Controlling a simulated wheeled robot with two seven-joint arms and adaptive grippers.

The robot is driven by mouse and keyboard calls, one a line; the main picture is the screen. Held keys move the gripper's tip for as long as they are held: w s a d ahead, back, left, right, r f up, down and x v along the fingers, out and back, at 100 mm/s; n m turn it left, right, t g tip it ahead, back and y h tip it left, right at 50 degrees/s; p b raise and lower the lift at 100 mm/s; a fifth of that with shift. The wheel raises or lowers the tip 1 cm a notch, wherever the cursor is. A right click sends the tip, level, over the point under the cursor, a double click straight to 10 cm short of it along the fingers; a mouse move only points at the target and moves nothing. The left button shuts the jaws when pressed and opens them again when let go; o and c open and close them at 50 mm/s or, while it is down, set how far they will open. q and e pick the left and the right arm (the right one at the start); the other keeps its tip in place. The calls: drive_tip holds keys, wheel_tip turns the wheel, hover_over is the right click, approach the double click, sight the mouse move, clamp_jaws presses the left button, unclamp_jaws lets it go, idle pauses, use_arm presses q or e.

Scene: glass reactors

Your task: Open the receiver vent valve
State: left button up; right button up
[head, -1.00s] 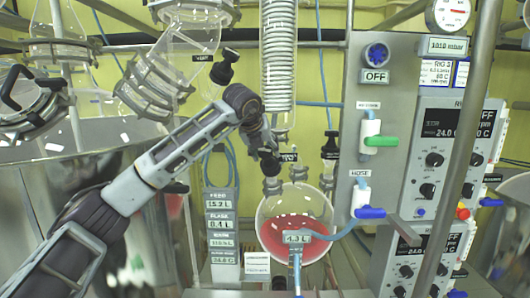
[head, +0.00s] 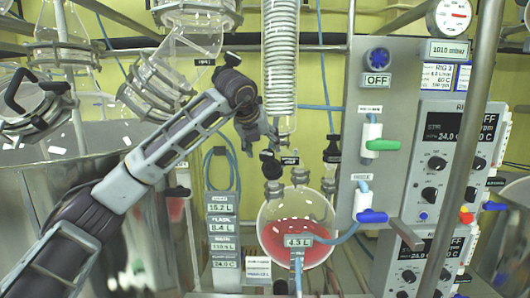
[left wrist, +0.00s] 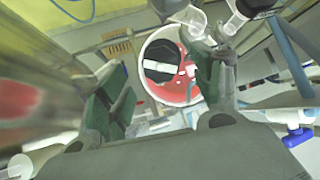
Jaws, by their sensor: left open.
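The receiver (head: 296,250) is a round glass flask with red liquid at the bottom middle. A black knob (head: 268,165) stands over its left neck; I take it as the vent valve, but the small label (head: 289,160) beside it is unreadable. My left gripper (head: 250,138) hangs just above and left of this knob, apart from it. In the left wrist view my left gripper (left wrist: 162,92) is open and empty. A round black cap with a white bar (left wrist: 160,72) shows between its fingers, in front of the red flask (left wrist: 178,90). My right gripper is out of view.
A glass coil column (head: 281,55) hangs right of my gripper. The panel carries a green-handled valve (head: 382,144) and a blue-handled valve (head: 371,215). A glass vessel (head: 165,80) is at upper left.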

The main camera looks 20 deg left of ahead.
use_arm(q)
drive_tip(key=v, duration=0.6)
drive_tip(key=shift+s+r, duration=0.2)
drive_tip(key=shift+r, duration=0.05)
drive_tip(key=shift+f, duration=0.1)
